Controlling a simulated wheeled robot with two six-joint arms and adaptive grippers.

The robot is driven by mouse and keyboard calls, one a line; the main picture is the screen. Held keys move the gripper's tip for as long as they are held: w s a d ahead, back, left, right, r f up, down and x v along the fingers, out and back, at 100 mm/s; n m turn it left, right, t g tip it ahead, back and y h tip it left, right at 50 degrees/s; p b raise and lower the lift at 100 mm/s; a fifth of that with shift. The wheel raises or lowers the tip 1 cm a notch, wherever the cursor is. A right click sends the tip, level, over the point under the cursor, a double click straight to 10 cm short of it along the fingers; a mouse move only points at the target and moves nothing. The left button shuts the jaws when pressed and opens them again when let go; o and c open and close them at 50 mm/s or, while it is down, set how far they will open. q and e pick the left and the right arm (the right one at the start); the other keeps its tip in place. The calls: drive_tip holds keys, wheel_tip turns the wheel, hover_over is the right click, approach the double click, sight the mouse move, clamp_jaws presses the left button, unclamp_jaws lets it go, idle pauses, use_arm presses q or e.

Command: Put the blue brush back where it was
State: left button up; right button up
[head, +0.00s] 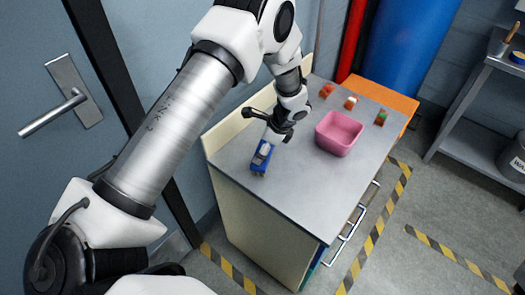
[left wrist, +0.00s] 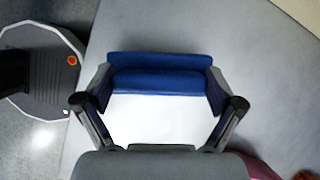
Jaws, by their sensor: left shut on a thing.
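The blue brush (head: 261,159) is at the left part of the grey cabinet top (head: 237,139), below my left gripper (head: 267,138). In the left wrist view the blue brush (left wrist: 160,76) lies between the two fingers of my left gripper (left wrist: 160,95), which press on its two ends. A white part of it shows nearer the camera. I cannot tell whether the brush touches the cabinet top or is just above it. My right gripper is in neither view.
A pink bin (head: 338,133) stands right of my left gripper. The front of the top is clear. A grey shelf (head: 478,100) stands at the far right.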

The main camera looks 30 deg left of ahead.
use_arm(q)
drive_tip(key=shift+s, duration=0.1)
drive_tip(key=o, duration=1.1)
drive_tip(key=v, duration=1.2)
drive_tip(key=shift+r+b, duration=0.2)
drive_tip(key=shift+b, duration=0.15)
